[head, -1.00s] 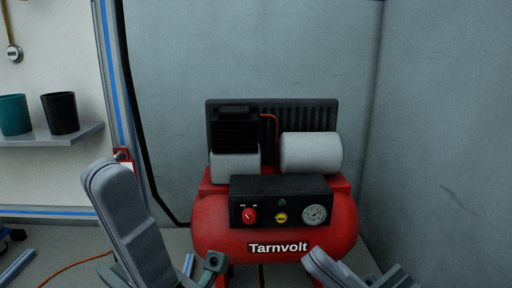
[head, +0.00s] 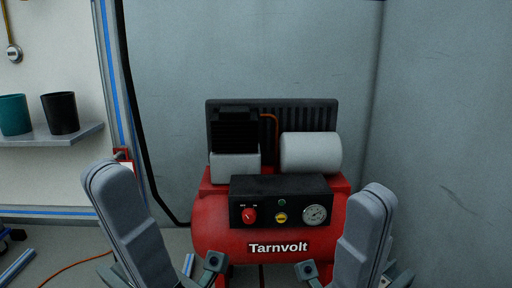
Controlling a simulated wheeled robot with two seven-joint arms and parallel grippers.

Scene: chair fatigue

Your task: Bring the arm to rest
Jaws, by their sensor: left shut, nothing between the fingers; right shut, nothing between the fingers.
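My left arm comes in from the lower left, and my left gripper (head: 213,263) shows small at the bottom edge, in front of the lower left of the red compressor (head: 212,222). My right arm stands at the lower right, and my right gripper (head: 307,270) shows at the bottom edge, in front of the compressor's lower right. The two arms stand in nearly mirrored, folded poses. Both grippers are shut and empty. Their lower parts are cut off by the frame edge. The compressor's panel has a red knob (head: 249,216), a yellow button (head: 281,218) and a gauge (head: 315,214).
A shelf (head: 60,136) on the left wall holds a teal cup (head: 15,114) and a black cup (head: 60,113). Grey walls close in behind and to the right. An orange cable (head: 70,266) lies at the lower left.

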